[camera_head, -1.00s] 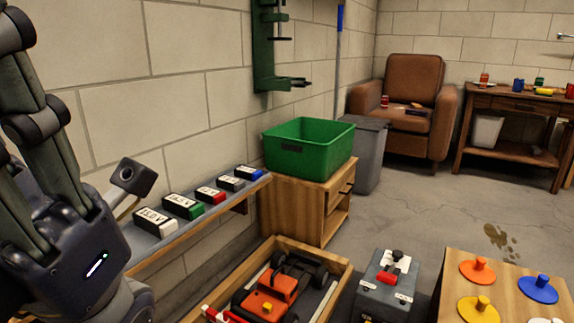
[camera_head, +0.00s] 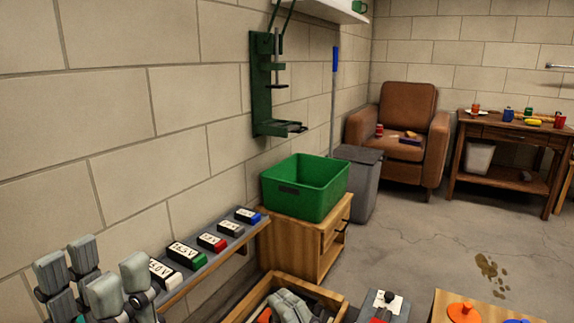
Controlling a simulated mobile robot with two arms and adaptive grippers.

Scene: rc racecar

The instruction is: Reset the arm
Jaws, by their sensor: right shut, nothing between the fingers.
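My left gripper (camera_head: 93,280) is at the lower left, its grey finger pads pointing up and standing apart, with nothing seen between them. It is just left of the battery shelf. My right gripper (camera_head: 290,305) is at the bottom centre, in front of the wooden box (camera_head: 329,296). Its grey fingers are together and appear empty. It covers most of the orange and black car (camera_head: 265,315) in that box; only small parts of the car show.
Several labelled batteries (camera_head: 188,255) stand in a row on the wall shelf (camera_head: 180,291). A green bin (camera_head: 322,203) sits on a wooden cabinet (camera_head: 290,240). A grey box (camera_head: 379,310) and a peg table (camera_head: 442,305) are at the bottom right. Open floor lies beyond.

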